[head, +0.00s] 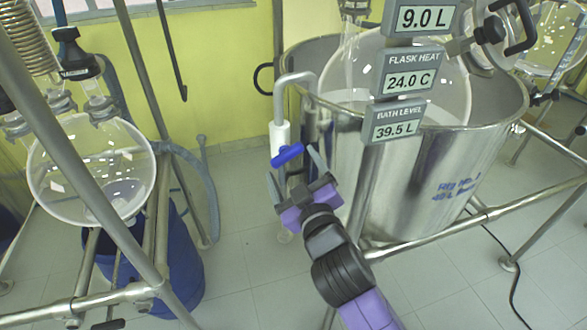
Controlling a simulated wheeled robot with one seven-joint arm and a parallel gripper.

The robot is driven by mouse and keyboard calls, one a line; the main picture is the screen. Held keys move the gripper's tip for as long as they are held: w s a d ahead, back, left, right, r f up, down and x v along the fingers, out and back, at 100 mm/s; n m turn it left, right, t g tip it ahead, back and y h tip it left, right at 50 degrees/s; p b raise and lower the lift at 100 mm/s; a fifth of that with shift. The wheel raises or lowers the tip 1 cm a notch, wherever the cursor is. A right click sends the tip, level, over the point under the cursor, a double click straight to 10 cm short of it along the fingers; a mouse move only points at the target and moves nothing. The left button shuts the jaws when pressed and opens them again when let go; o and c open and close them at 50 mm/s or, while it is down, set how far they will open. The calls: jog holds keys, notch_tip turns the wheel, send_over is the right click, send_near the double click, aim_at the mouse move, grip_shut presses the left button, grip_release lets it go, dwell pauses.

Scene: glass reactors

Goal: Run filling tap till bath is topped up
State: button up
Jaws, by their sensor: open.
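The steel bath (450,165) stands at the right, with a large glass flask (440,80) sitting in it. A grey filling pipe (280,98) hooks over the bath's left rim. Its tap has a blue lever handle (287,155) below a white sleeve. The bath level display (394,122) reads 39.5 L. My gripper (294,170) is open, its fingers on either side of the blue handle as seen from here. I cannot tell whether they touch it. The water surface in the bath is mostly hidden.
Above are a flask heat display (408,76) reading 24.0 C and another (424,18) reading 9.0 L. At the left, a glass flask (75,185) hangs in a metal frame near a blue drum (178,265). Frame bars (480,220) run around the bath. Tiled floor between is clear.

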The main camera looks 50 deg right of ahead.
aim_at(283, 148)
jog(key=shift+s+f+p, duration=0.2)
jog(key=shift+f+p, duration=0.15)
jog(key=shift+p, duration=1.4)
jog(key=shift+p, duration=0.7)
jog(key=shift+w+r+p, duration=0.15)
jog(key=shift+r+p, duration=0.25)
jog(key=shift+p, duration=0.5)
jog(key=shift+p+x, duration=0.8)
jog(key=shift+x, duration=3.15)
